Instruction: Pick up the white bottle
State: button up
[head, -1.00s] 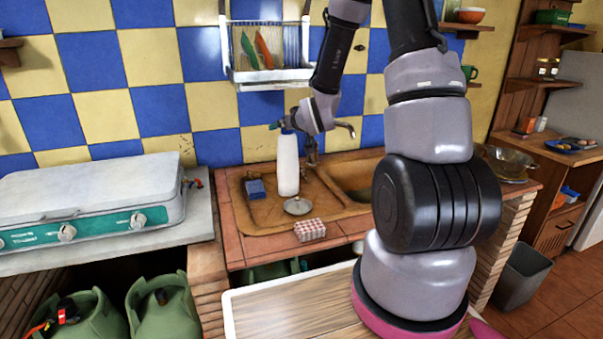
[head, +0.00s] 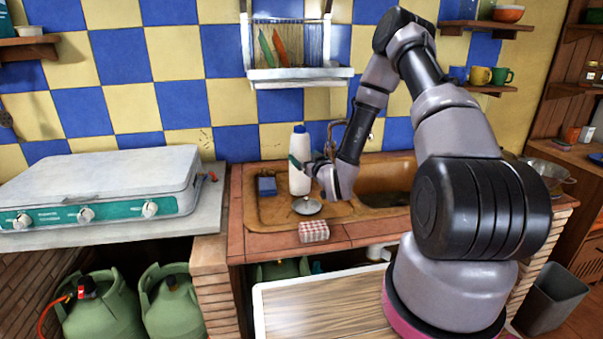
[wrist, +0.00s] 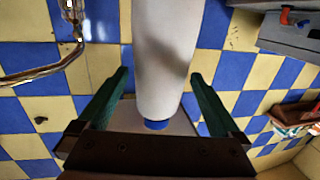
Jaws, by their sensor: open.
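The white bottle (head: 299,180) with a blue cap stands upright on the terracotta sink counter in the head view. In the wrist view the bottle (wrist: 166,45) fills the middle, its blue cap (wrist: 156,125) toward my palm side.
A blue sponge (head: 266,186) lies left of the bottle, a round metal drain piece (head: 307,206) in front, and a red checked box (head: 314,231) nearer the edge. The faucet (head: 334,130) and sink basin (head: 385,199) are to the right. A dish rack (head: 300,76) hangs above.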

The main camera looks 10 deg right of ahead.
jog(key=shift+x, duration=3.5)
jog(key=shift+a, duration=0.1)
jog(key=c, duration=1.2)
